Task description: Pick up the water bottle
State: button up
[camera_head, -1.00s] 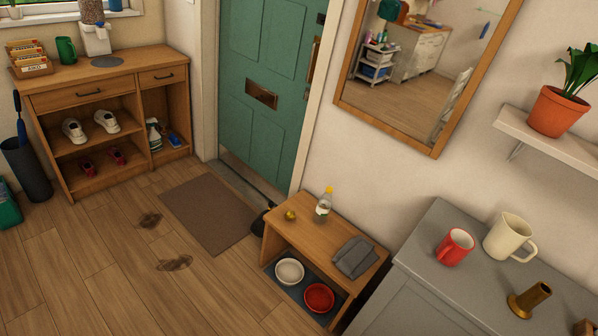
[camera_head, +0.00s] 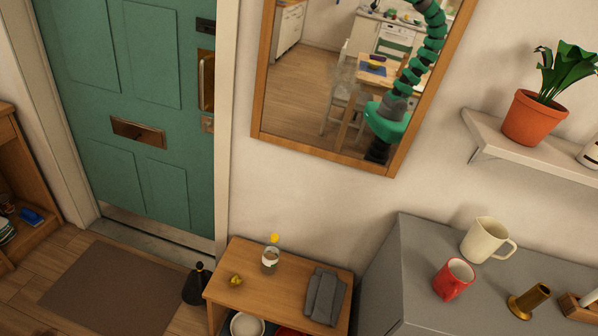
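A small clear bottle (camera_head: 270,261) with a yellow cap stands upright near the back of a low wooden bench (camera_head: 228,291), against the wall; I take it to be the water bottle. My gripper does not show directly. A mirror (camera_head: 258,95) above the bench reflects a green segmented arm with a dark end, likely mine; the reflection is too small to tell the state of its fingers.
A small yellow object (camera_head: 235,281) and a folded grey cloth (camera_head: 325,297) flank the bottle. A black object (camera_head: 196,287) stands on the floor left of the bench. A grey cabinet (camera_head: 375,292) with a red mug (camera_head: 453,281) and cream mug (camera_head: 482,240) stands right. A brown mat (camera_head: 110,290) lies by the door.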

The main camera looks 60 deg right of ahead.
aim_at(270, 255)
jog(key=z, duration=0.45)
jog(key=i, duration=1)
jog(key=z, duration=0.55)
